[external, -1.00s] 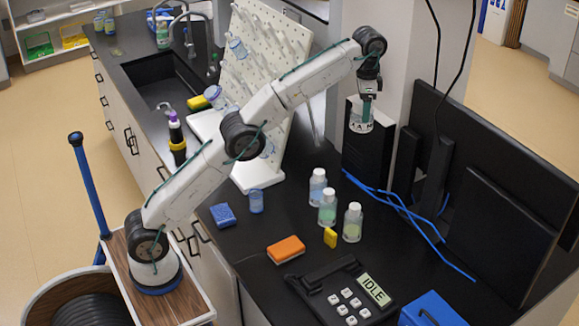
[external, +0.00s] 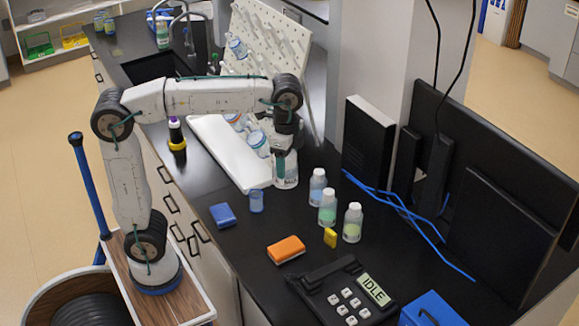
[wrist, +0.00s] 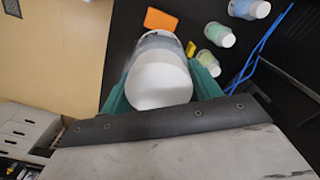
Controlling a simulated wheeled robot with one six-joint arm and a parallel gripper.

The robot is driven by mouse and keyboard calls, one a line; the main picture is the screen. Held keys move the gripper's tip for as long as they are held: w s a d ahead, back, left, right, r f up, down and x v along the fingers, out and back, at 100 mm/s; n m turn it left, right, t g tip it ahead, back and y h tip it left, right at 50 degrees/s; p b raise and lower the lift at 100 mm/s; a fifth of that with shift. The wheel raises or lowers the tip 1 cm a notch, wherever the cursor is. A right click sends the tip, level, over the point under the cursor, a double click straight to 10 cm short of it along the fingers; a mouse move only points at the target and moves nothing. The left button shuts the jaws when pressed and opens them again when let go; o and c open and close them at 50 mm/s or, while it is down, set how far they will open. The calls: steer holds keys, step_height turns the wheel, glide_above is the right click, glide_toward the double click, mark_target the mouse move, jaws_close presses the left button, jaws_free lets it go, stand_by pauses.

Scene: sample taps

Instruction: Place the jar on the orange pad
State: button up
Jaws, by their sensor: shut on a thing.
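My gripper (external: 286,165) is shut on a jar (external: 287,181) with a white top. In the external view the jar is upright and hangs just beside the white rack's tray, left of the standing bottles; whether it touches the bench I cannot tell. In the wrist view the jar (wrist: 160,80) sits between the green fingers (wrist: 160,90), its white lid towards the camera. The orange pad (external: 286,249) lies flat on the black bench, nearer the front, with nothing on it. The pad also shows in the wrist view (wrist: 160,19), beyond the jar.
Several capped bottles (external: 327,208) stand right of the jar. A yellow block (external: 330,237) is right of the pad. A blue sponge (external: 222,215) and small blue cup (external: 257,201) are to its left. A keypad device (external: 345,292) lies in front. Blue cables (external: 420,225) run at right.

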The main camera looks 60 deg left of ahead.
mark_target(288, 247)
steer(key=s+a+f+m, duration=0.1)
steer(key=s+a+f, duration=0.2)
steer(key=s+f, duration=0.8)
step_height(288, 247, down, 2)
steer(key=shift+s+a+f+m, duration=0.15)
steer(key=shift+s+a+m, duration=0.05)
steer(key=shift+a+m, duration=0.1)
steer(key=shift+m, duration=0.4)
steer(key=s+f, duration=0.1)
steer(key=f, duration=0.2)
steer(key=s+a+f, duration=0.1)
steer(key=f, duration=0.1)
steer(key=s+a+f, duration=0.1)
steer(key=s+f, duration=0.1)
steer(key=f, duration=0.1)
steer(key=shift+a+f, duration=0.15)
steer(key=shift+f, duration=0.15)
steer(key=w+d, duration=0.2)
steer(key=w, duration=0.5)
steer(key=w+d+f, duration=0.1)
steer(key=w+d, duration=0.2)
steer(key=w, duration=0.5)
steer(key=shift+w+d+f, duration=0.15)
steer(key=shift+w+d, duration=0.15)
steer(key=shift+f, duration=1.75)
steer(key=o, duration=1)
steer(key=shift+f, duration=0.15)
